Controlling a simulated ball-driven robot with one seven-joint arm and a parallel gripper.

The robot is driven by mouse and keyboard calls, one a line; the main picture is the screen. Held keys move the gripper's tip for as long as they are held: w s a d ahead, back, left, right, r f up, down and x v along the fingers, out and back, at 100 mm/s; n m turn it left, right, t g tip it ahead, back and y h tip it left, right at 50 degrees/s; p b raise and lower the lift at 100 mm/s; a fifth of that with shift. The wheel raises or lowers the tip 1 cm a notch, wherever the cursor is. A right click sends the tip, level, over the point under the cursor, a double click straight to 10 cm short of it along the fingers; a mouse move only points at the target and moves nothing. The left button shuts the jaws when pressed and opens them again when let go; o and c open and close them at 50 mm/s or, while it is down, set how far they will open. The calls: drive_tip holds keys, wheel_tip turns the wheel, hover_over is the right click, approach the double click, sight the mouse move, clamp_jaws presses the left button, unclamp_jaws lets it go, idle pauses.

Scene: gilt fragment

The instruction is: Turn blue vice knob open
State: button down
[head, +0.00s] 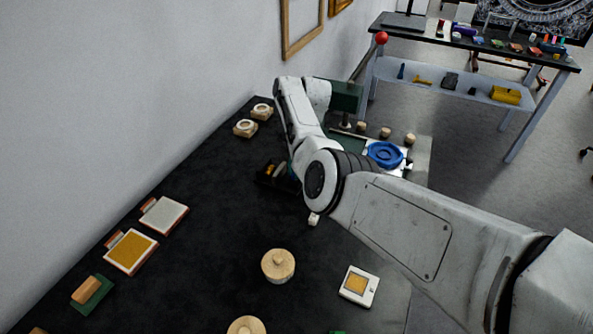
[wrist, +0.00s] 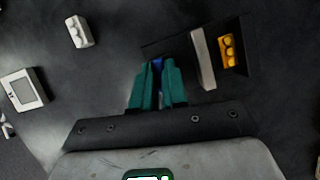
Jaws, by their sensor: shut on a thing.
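In the wrist view, the teal fingers of my gripper (wrist: 158,78) are close together. A small part of the blue vice knob (wrist: 157,63) shows between their tips; the rest is hidden by the fingers. The small dark vice (wrist: 243,68) is just right of the fingers, with a pale upright jaw plate (wrist: 203,58) and a yellow-orange piece (wrist: 228,50) beside it. In the head view, the vice (head: 268,178) is partly behind my arm, and the knob cannot be made out there.
A white block (wrist: 79,32) and a framed tile (wrist: 22,90) lie left in the wrist view. Round wooden pieces (head: 278,265) and trays (head: 131,251) lie on the black bench (head: 205,215). A blue round dish (head: 385,154) stands beyond my arm. The bench middle is mostly clear.

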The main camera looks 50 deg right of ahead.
drive_tip(key=n+g+b, duration=0.1)
drive_tip(key=n+b, duration=0.1)
drive_tip(key=n, duration=0.1)
drive_tip(key=shift+f+n+h, duration=0.1)
drive_tip(key=shift+n+h, duration=0.2)
drive_tip(key=shift+n, duration=0.1)
drive_tip(key=n+g+h+b, duration=0.1)
drive_tip(key=n+b, duration=0.1)
drive_tip(key=n, duration=0.1)
drive_tip(key=shift+w+n, duration=0.1)
drive_tip(key=shift+n, duration=0.2)
drive_tip(key=n+g+h, duration=0.1)
drive_tip(key=n, duration=0.2)
drive_tip(key=shift+a, duration=0.15)
drive_tip(key=shift+n+g+h, duration=0.3)
drive_tip(key=shift+n+h, duration=0.4)
drive_tip(key=shift+n, duration=1.1)
drive_tip(key=c, duration=1.2)
unclamp_jaws()
drive_tip(key=shift+o, duration=0.2)
drive_tip(key=shift+r, duration=0.2)
